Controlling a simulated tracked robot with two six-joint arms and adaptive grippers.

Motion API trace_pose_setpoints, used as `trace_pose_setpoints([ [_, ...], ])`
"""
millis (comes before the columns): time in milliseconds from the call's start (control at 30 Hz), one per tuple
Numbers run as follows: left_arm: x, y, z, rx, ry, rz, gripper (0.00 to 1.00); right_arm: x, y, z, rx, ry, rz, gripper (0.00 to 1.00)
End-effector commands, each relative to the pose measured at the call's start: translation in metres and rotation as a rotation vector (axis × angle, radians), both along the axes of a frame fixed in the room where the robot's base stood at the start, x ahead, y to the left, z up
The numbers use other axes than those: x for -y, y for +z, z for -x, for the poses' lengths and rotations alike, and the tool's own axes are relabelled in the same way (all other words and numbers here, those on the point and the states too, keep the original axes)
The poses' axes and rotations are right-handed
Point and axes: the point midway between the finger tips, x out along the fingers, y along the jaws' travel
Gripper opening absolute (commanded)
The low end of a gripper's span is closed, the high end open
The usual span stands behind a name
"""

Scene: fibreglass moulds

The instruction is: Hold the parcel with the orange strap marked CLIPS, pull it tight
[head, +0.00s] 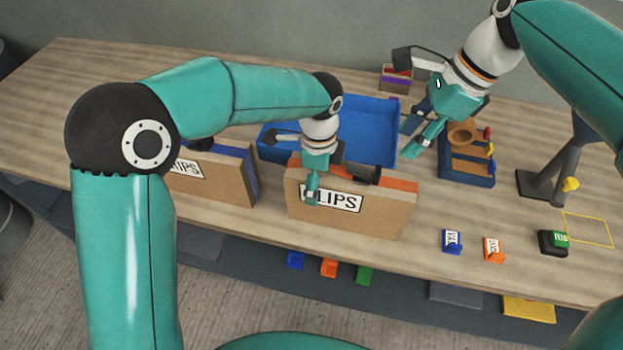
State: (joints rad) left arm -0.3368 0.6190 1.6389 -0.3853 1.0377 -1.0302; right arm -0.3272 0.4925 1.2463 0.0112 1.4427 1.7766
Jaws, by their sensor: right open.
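The brown parcel (350,215) with the orange strap (398,184) along its top stands upright near the middle of the table. Its white label (338,201) reads CLIPS, with the first letter partly covered. My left gripper (312,180) is at the parcel's top left, with one finger down over its front face at the label. Its other finger is hidden, so its grip cannot be told. A dark piece (362,174) lies by the strap on top. My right gripper (412,140) is open and empty, above and behind the parcel's right end.
A similar parcel (222,182) with a blue strap stands to the left, partly behind my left arm. A blue tray (375,125) is behind. A blue-based rack (467,175), a dark stand (545,180) and small blue (452,241) and orange (493,250) tagged pieces are right.

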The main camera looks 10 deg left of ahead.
Motion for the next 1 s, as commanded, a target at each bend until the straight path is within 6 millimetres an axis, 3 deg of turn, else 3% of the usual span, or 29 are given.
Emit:
trace_pose_setpoints([
  [433, -0.0002, -0.0103, 0.0003, 0.0, 0.0, 0.0, 1.0, -0.0005, -0.0001, 0.0, 0.0, 0.001, 0.0, 0.42],
  [900, -0.0004, -0.0106, 0.0004, -0.001, 0.0, 0.0, 0.22, -0.0006, -0.0001, -0.0001, 0.0, 0.001, 0.0, 0.42],
  [1000, -0.0005, -0.0109, 0.0005, -0.001, 0.0, 0.0, 0.18, -0.0005, -0.0002, -0.0001, 0.001, 0.004, 0.0, 0.28],
])
